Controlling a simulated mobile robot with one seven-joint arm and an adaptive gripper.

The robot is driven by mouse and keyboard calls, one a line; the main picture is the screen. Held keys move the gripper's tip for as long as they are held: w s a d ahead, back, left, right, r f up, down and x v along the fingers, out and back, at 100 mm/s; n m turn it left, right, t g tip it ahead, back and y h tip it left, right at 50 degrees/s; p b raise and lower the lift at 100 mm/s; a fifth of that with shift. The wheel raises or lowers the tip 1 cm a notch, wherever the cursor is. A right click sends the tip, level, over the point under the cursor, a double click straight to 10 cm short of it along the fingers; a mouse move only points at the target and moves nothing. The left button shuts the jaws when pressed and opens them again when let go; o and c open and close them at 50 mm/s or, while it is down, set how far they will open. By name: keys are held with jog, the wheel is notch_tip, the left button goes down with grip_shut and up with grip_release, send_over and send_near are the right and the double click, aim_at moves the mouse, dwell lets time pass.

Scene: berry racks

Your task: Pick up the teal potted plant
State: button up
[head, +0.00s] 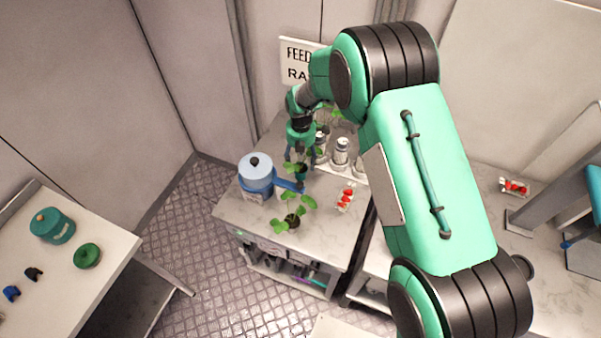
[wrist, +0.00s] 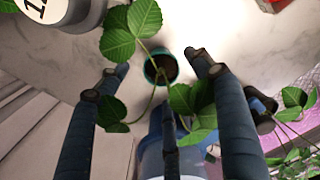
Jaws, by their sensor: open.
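The teal potted plant shows in the wrist view as a small round teal pot (wrist: 151,72) with dark soil and broad green leaves (wrist: 119,43). It stands on the marble-like counter, and in the head view the teal pot (head: 302,172) is partly hidden under my gripper (head: 299,160). My gripper is open, pointing down from above. In the wrist view its dark blue fingers (wrist: 157,75) are spread to either side of the pot, with one more below it. Some leaves hang between the fingers. I cannot tell whether any finger touches the plant.
A light-blue lidded pot (head: 257,178) stands close on the left, its handle near my gripper. A second plant in a dark pot (head: 292,221) stands in front. Metal jars (head: 341,152) and a tray of red berries (head: 346,198) are to the right. The counter's front left is clear.

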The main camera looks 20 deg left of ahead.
aim_at(301, 167)
jog(key=shift+f, duration=0.25)
jog(key=shift+w+f, duration=0.1)
jog(key=shift+f, duration=2.5)
jog(key=c, duration=1.3)
